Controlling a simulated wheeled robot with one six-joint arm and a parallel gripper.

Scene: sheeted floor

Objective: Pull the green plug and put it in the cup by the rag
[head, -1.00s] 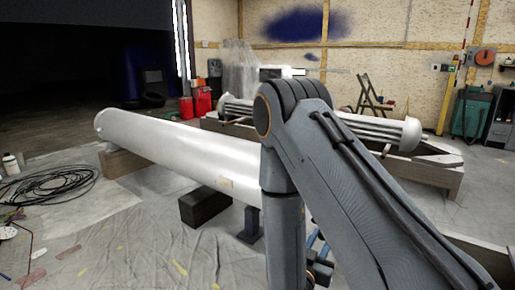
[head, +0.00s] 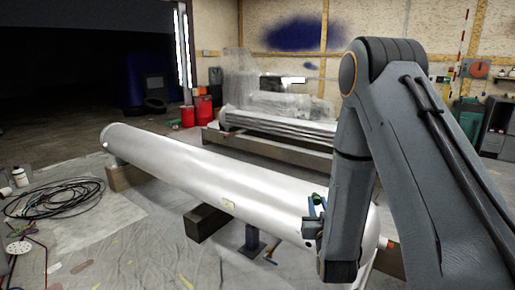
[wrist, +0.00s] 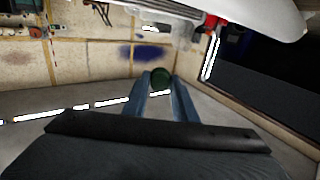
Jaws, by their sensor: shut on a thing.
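The green plug (head: 318,197) is held between the blue fingertips of my gripper (head: 316,206). In the wrist view the plug (wrist: 160,78) sits at the ends of the two fingers (wrist: 161,92), with the far wall behind it. My gripper is beside the right part of the long white tube (head: 200,172), overlapping it in the head view. In the wrist view the tube (wrist: 225,10) lies along the top edge, apart from the plug. I cannot make out a cup or a rag for certain in either view.
The tube rests on dark blocks (head: 207,222) over a sheeted floor. A black cable coil (head: 55,200) and a small white container (head: 20,177) lie at the left. A wrapped tube bundle (head: 280,125) and red cans (head: 203,108) stand behind.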

